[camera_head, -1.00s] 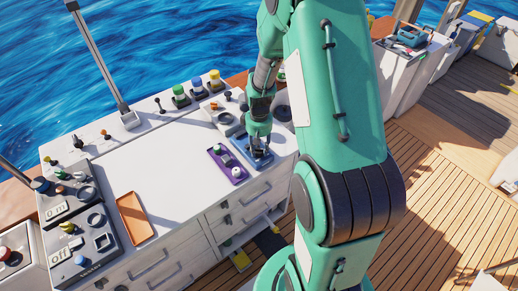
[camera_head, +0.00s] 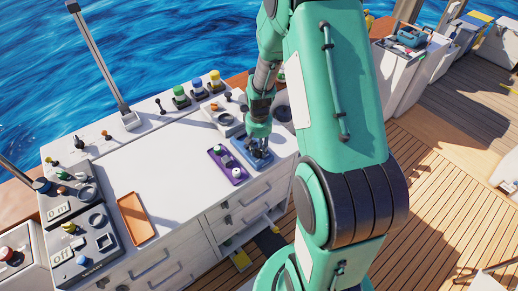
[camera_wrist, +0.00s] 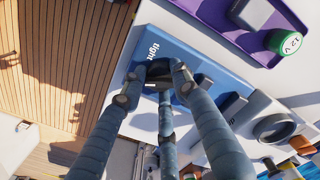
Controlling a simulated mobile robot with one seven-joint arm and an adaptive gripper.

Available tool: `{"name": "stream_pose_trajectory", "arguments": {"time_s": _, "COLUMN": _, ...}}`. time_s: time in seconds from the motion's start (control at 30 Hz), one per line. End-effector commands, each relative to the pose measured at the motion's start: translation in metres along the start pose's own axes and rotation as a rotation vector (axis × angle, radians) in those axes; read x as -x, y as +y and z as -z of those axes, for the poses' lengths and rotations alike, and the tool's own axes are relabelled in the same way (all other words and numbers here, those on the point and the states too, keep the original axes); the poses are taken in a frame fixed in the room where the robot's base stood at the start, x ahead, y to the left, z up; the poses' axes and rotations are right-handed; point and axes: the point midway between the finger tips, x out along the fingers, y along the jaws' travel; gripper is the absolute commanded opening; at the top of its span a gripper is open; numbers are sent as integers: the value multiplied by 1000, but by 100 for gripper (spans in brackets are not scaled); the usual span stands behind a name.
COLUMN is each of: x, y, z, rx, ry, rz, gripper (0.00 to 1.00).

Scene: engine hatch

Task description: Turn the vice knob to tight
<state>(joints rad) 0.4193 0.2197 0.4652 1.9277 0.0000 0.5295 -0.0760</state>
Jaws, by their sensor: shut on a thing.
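The blue vice (camera_head: 264,160) sits at the right front edge of the white worktop, partly hidden by my gripper (camera_head: 256,141). In the wrist view, its blue base (camera_wrist: 196,58) carries the word "tight" near its upper left. The dark vice knob (camera_wrist: 160,69) is between the fingertips of my gripper (camera_wrist: 157,84). The fingers are shut on it from both sides, with a third finger below. The knob's exact pointing direction is hard to tell, as the fingers cover part of it.
A purple tray (camera_head: 236,172) with a green-topped 12 V battery (camera_wrist: 284,41) lies beside the vice. A grey round fixture (camera_wrist: 274,127) stands on the other side. An orange tray (camera_head: 136,219) and control panels stand at the left. The worktop's middle is clear.

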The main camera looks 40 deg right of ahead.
Motion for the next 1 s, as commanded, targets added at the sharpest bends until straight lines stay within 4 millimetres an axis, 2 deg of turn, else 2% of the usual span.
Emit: {"name": "stream_pose_trajectory", "arguments": {"time_s": 1.0, "x": 2, "y": 0, "z": 1, "rx": -954, "ry": 3, "rz": 1, "gripper": 3}}
